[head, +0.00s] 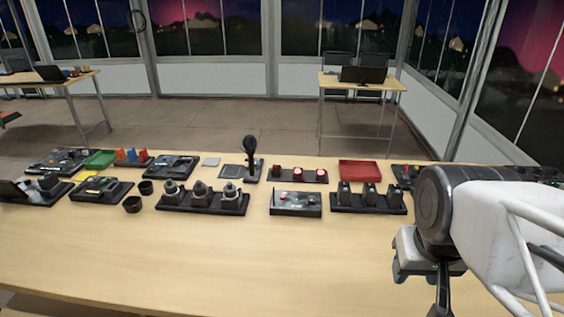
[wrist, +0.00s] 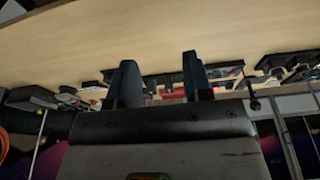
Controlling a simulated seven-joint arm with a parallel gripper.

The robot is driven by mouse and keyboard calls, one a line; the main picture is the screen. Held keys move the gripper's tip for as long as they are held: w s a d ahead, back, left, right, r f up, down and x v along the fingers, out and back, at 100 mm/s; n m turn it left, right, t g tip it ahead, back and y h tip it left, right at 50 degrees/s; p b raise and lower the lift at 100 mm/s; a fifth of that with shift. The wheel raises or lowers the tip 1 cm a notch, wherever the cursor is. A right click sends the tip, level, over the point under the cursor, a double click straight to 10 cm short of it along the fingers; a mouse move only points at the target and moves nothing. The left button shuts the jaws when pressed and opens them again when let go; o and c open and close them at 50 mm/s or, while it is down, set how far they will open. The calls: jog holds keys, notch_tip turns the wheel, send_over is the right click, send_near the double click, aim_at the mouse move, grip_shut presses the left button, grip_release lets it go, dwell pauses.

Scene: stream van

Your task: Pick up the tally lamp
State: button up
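Tally lamps are most likely the small red domes on a black strip (head: 299,174), in the back row of the table, right of centre in the head view. Several red domes stand on it, such as the middle red lamp (head: 299,170). I cannot tell which one is meant. My gripper (wrist: 158,72) shows two dark fingers spread apart with nothing between them in the wrist view. In the head view it hangs at the right, over the table's front part, well apart from the lamps. The lamps are not clearly made out in the wrist view.
A red tray (head: 360,170) is right of the lamps. In front stand a switch box (head: 296,204), a black rack (head: 368,203) and a rack of dark knobbed items (head: 202,204). A microphone (head: 250,150) rises left of the lamps. The front of the wooden table (head: 230,265) is clear.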

jog(key=o, duration=0.4)
jog(key=shift+c, duration=0.2)
